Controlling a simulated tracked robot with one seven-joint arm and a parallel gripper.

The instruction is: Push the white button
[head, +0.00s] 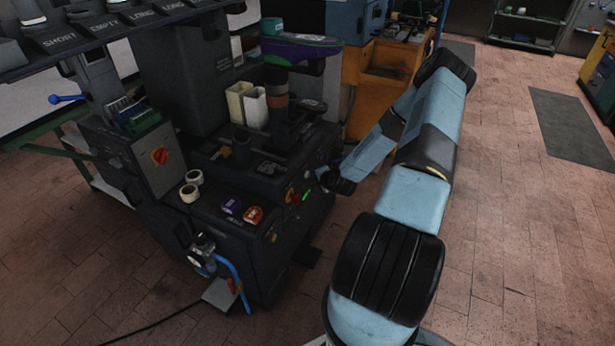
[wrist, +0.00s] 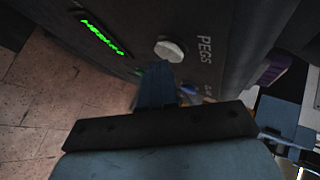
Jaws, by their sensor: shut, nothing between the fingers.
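The white button (wrist: 170,51) is a pale, round knob on the dark front panel of the machine in the wrist view, beside the printed word PEGS. My gripper (wrist: 160,70) is shut and empty, its tips pointing at the panel just below the button in the picture. Whether the tips touch the button or the panel I cannot tell. In the head view my gripper (head: 324,177) is at the right side of the machine's panel, and I cannot make out the white button clearly there.
A green lit display (wrist: 101,38) is left of the button, and a blue button (wrist: 189,89) is partly hidden behind my gripper. The dark machine (head: 230,215) carries tape rolls (head: 190,193) and white containers (head: 254,105). Open brick floor (head: 510,230) lies to the right.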

